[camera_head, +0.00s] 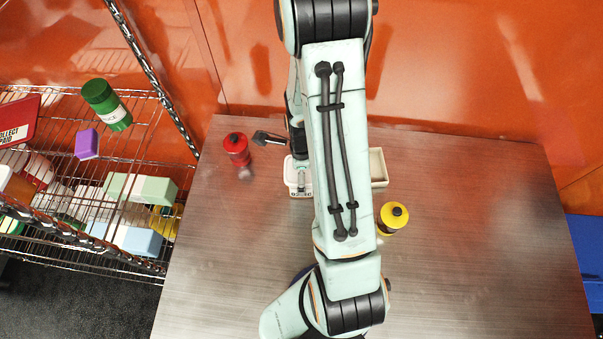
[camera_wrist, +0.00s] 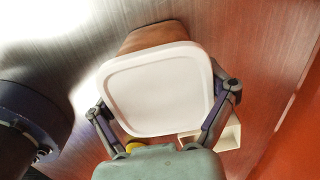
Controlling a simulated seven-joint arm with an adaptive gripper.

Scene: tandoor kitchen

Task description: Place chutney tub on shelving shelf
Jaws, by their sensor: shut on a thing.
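The wire shelving shelf (camera_head: 75,252) stands at the left, apart from the tub.
The shelving holds a green jar (camera_head: 107,104), a purple box (camera_head: 87,144) and several other packages. On the table (camera_head: 480,230) are a red bottle (camera_head: 237,150), a yellow bottle (camera_head: 393,216) and a cream container (camera_head: 378,168). The table's right side is clear.

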